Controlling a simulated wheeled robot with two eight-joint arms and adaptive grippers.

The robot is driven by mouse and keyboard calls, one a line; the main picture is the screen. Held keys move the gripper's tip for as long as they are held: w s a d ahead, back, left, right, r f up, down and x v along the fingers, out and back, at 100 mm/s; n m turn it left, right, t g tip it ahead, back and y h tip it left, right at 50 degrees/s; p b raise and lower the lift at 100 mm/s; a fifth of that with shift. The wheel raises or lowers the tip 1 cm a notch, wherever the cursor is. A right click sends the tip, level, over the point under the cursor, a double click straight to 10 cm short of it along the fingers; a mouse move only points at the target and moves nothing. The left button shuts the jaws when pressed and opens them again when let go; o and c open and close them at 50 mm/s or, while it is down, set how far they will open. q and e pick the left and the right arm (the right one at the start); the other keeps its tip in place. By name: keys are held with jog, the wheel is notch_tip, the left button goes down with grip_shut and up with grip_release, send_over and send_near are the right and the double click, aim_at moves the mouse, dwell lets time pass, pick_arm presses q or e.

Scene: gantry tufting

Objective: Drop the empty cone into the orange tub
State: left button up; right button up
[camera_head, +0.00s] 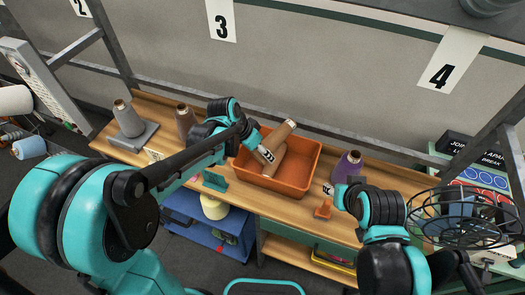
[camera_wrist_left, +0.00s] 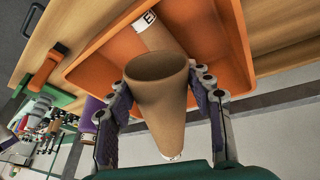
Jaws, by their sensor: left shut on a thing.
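My left gripper (camera_wrist_left: 160,88) is shut on a brown empty cone (camera_wrist_left: 160,100), with one finger on each side of it. In the head view this cone (camera_head: 281,134) is tilted over the orange tub (camera_head: 305,177), which stands on the wooden bench. In the left wrist view the cone's wide open mouth shows, with the tub (camera_wrist_left: 239,50) behind it. Another brown cone with a white label (camera_wrist_left: 150,22) lies in the tub. My right arm is at the right of the head view, near the purple cone; its fingers cannot be made out.
A purple cone (camera_head: 347,167) stands right of the tub, with a small orange object (camera_head: 323,208) in front. A wire basket (camera_head: 465,215) is at the far right. Gantry posts rise behind.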

pick_arm(q)
notch_tip(320, 180, down, 4)
jog(key=b, duration=0.3)
jog(key=shift+w+d+f, duration=0.1)
jog(key=shift+d+f, duration=0.05)
jog(key=shift+f, duration=0.1)
pick_arm(e)
notch_tip(320, 180, down, 4)
jog(key=shift+w+d+r, duration=0.1)
jog(key=shift+r, duration=0.15)
pick_arm(q)
jog(key=shift+f, duration=0.2)
pick_arm(e)
jog(key=shift+f, duration=0.1)
pick_arm(q)
jog(key=o, duration=1.1)
jog(key=v, duration=1.2)
jog(key=shift+r, duration=0.1)
